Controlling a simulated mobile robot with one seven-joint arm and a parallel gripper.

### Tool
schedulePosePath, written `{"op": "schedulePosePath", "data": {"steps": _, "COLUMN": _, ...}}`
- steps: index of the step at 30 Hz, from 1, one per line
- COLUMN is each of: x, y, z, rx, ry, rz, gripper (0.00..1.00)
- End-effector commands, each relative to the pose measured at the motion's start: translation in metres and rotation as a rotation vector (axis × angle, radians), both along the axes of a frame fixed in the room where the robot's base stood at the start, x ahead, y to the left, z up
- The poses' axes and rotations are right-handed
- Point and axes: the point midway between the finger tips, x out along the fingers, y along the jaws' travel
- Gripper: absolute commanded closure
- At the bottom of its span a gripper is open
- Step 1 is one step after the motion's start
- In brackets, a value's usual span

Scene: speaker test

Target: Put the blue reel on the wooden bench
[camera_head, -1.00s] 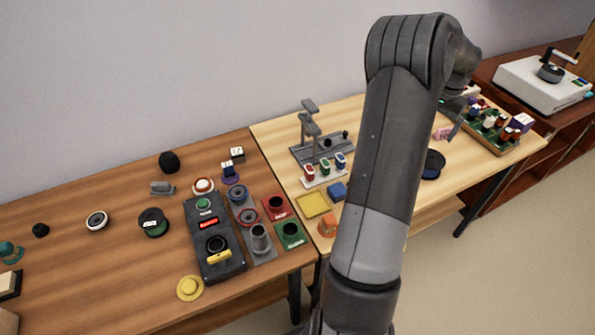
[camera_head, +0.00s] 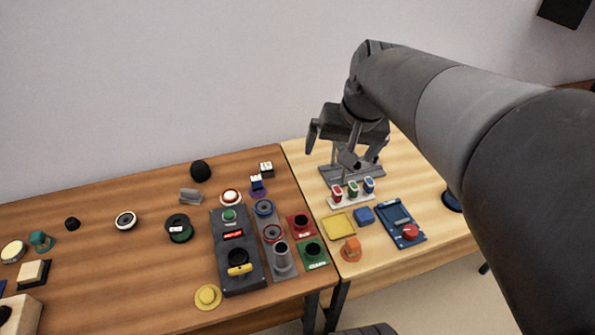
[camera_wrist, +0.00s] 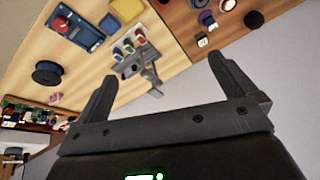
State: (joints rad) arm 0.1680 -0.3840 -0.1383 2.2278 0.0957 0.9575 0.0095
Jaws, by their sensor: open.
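A dark blue reel (camera_head: 451,202) lies on the light wooden bench (camera_head: 432,248) at the right, partly hidden behind my arm. In the wrist view the reel (camera_wrist: 47,73) lies flat, left of my gripper's left finger. A darker brown wooden bench (camera_head: 85,272) stands to the left, joined edge to edge with the light one. My gripper (camera_head: 331,153) is open and empty, above the back of the light bench, left of the reel and well apart from it. In the wrist view my gripper (camera_wrist: 162,68) has nothing between its fingers.
A grey stand (camera_head: 350,175) is under my gripper, with a rack of red, green and blue pieces (camera_head: 352,193) in front. A blue tray (camera_head: 400,222) lies near the reel. A black control box (camera_head: 238,255) and a green-rimmed reel (camera_head: 179,228) crowd the brown bench; its left-front has free room.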

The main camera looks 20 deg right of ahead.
Motion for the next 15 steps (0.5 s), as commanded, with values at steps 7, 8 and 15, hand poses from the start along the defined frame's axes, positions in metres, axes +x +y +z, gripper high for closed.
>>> {"op": "schedulePosePath", "data": {"steps": 7, "x": -0.06, "y": 0.067, "z": -0.007, "rx": -0.103, "ry": -0.085, "rz": 0.212, "gripper": 0.0}}
{"op": "schedulePosePath", "data": {"steps": 8, "x": -0.065, "y": 0.072, "z": -0.01, "rx": -0.115, "ry": -0.093, "rz": 0.231, "gripper": 0.0}}
{"op": "schedulePosePath", "data": {"steps": 15, "x": -0.091, "y": 0.091, "z": -0.019, "rx": -0.169, "ry": -0.131, "rz": 0.315, "gripper": 0.0}}
